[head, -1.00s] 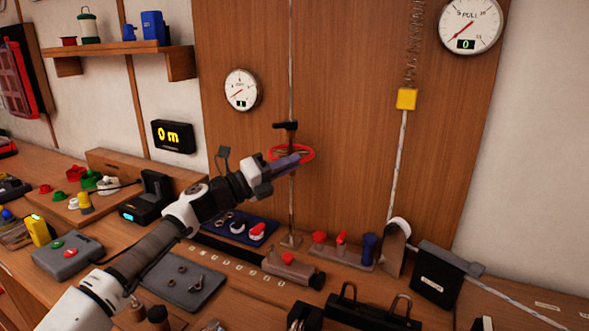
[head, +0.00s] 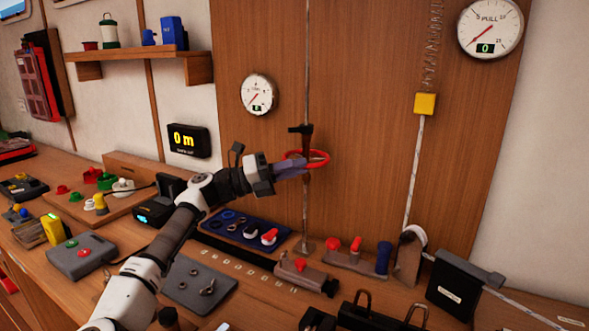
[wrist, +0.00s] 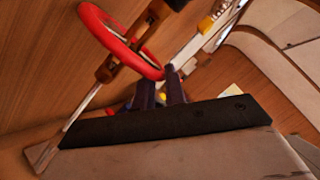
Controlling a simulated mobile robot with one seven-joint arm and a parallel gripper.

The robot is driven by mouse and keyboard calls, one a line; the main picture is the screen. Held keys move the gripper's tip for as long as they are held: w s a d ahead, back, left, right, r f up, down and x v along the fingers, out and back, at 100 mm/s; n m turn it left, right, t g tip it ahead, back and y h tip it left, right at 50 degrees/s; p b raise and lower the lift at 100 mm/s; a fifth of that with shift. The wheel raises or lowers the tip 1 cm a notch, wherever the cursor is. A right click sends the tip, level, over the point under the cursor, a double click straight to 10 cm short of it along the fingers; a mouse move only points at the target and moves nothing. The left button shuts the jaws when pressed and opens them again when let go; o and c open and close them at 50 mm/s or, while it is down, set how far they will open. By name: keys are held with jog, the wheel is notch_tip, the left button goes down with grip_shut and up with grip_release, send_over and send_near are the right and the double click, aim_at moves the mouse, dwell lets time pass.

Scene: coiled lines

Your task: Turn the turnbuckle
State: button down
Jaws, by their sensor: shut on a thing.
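The turnbuckle is on a thin vertical rod (head: 307,75) in front of the wooden panel, with a red ring handwheel (head: 327,157) around its brown body. In the wrist view the red ring (wrist: 105,34) and the brown turnbuckle body (wrist: 128,48) show at upper left. The exact contact is partly hidden by the fingers.
A round gauge (head: 258,94) hangs left of the rod; its small display is unreadable. A pull dial (head: 490,28) reading 0 is at upper right, and a yellow block (head: 425,104) hangs on a line. Red-handled fittings (head: 345,253) stand on the bench below.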

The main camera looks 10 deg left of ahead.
jog(key=shift+a+r, duration=0.15)
jog(key=shift+r, duration=0.2)
jog(key=c, duration=1.5)
grip_release()
jog(key=shift+f, duration=0.1)
jog(key=shift+f, duration=0.1)
jog(key=b+v, duration=0.3)
jog(key=v, duration=1)
jog(key=shift+s+a+b, duration=0.15)
jog(key=shift+a+b, duration=0.1)
jog(key=shift+b, duration=0.05)
jog(key=shift+f, duration=0.15)
